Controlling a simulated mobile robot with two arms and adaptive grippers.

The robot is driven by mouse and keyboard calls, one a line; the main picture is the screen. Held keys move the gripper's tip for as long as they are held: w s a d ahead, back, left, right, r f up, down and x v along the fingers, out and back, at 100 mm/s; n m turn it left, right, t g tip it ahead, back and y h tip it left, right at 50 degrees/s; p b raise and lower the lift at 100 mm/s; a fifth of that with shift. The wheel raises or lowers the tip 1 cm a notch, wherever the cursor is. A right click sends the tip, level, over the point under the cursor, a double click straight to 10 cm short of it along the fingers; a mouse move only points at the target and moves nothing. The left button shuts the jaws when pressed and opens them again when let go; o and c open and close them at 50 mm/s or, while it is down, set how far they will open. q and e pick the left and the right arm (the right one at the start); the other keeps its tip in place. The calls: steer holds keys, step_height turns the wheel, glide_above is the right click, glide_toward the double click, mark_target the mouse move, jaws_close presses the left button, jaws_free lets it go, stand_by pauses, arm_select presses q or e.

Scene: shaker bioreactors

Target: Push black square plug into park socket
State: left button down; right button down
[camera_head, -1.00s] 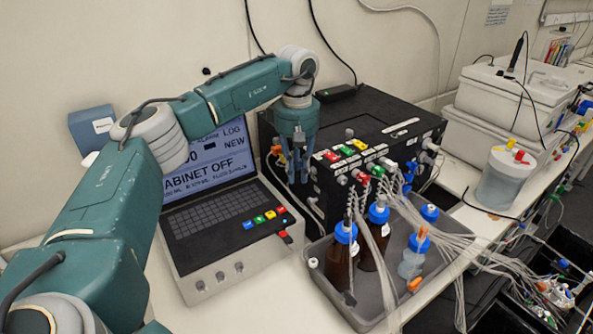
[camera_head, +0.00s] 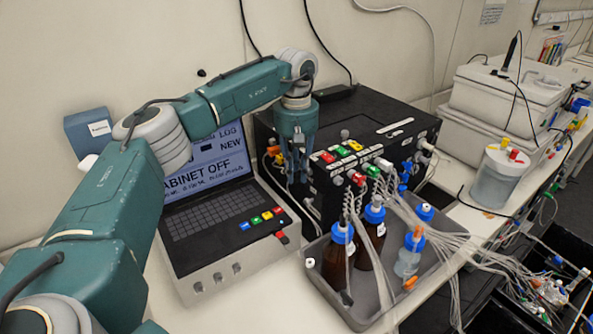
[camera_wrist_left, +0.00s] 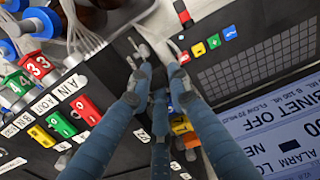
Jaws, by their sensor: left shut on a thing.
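My left gripper (camera_head: 298,178) points down in front of the black cabinet's front face, between the laptop-like console and the cabinet. In the left wrist view its blue fingers (camera_wrist_left: 159,78) close around a small dark piece (camera_wrist_left: 158,82), likely the black square plug, mostly hidden by the fingers. The black cabinet (camera_head: 390,110) has a front face with rows of connectors and sockets. I cannot tell which one is the park socket. Orange and yellow connectors (camera_wrist_left: 181,125) sit close beside the fingers in the left wrist view. My right gripper is not in view.
The console (camera_head: 225,215) stands left of the gripper. A grey tray (camera_head: 330,290) with brown bottles (camera_head: 337,262) and blue caps stands in front of the cabinet. Bundled clear tubes (camera_head: 440,230) run right from it. A white cable-like strand runs across the tray.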

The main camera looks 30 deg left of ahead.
arm_select(q)
steer(key=shift+w+d+p, duration=0.15)
steer(key=shift+w+p, duration=0.25)
steer(key=shift+w, duration=0.05)
stand_by(0.4)
steer(key=c, duration=1.5)
jaws_free()
steer(key=shift+c, duration=0.2)
